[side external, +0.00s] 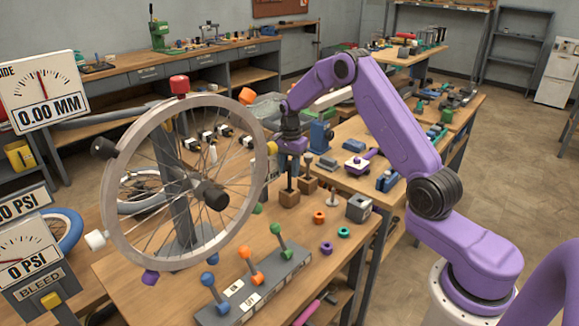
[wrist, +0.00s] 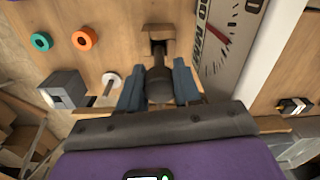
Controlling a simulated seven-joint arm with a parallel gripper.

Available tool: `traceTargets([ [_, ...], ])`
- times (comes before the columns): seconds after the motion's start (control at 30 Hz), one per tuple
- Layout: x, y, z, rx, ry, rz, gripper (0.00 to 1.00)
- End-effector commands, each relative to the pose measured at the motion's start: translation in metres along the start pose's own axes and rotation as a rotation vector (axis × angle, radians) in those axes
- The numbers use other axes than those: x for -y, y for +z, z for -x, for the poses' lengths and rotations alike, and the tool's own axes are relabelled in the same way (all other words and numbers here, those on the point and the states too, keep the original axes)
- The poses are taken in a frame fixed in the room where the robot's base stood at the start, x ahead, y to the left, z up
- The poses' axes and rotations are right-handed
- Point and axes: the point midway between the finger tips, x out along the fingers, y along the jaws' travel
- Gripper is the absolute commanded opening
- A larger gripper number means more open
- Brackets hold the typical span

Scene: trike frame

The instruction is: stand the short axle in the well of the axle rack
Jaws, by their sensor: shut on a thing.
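My gripper (side external: 290,168) points down with its blue fingers shut on a dark axle. The axle (side external: 289,184) is roughly upright, and its lower end appears at the top of a small wooden block (side external: 289,200); I cannot tell whether it is inside or just above. In the wrist view the dark axle (wrist: 159,85) sits between the fingers (wrist: 158,92), with a notched wooden block (wrist: 158,33) beyond it. A second wooden block (side external: 307,186) with a dark rod stands close behind. Which block is the axle rack is unclear.
A grey box with a hole (side external: 359,208) and a white disc with a pin (side external: 332,203) stand to the right. Orange (side external: 319,217) and teal (side external: 343,232) rings lie nearby. A large spoked wheel (side external: 185,185) stands left, and a grey rack with coloured knobs (side external: 255,290) in front.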

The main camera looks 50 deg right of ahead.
Motion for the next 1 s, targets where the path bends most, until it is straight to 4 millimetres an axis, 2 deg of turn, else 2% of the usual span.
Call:
traceTargets([
  [0.37,0.0,0.0,-0.008,0.0,0.0,0.0,0.0],
  [0.4,0.0,0.0,-0.008,0.0,-0.001,0.0,0.43],
  [0.47,0.0,0.0,-0.008,0.0,0.0,0.0,0.62],
  [0.77,0.0,0.0,-0.007,0.0,0.0,0.0,0.63],
  [0.87,0.001,0.0,0.001,-0.001,-0.002,0.0,0.63],
  [1.0,0.001,0.0,0.024,-0.003,-0.007,0.0,0.63],
])
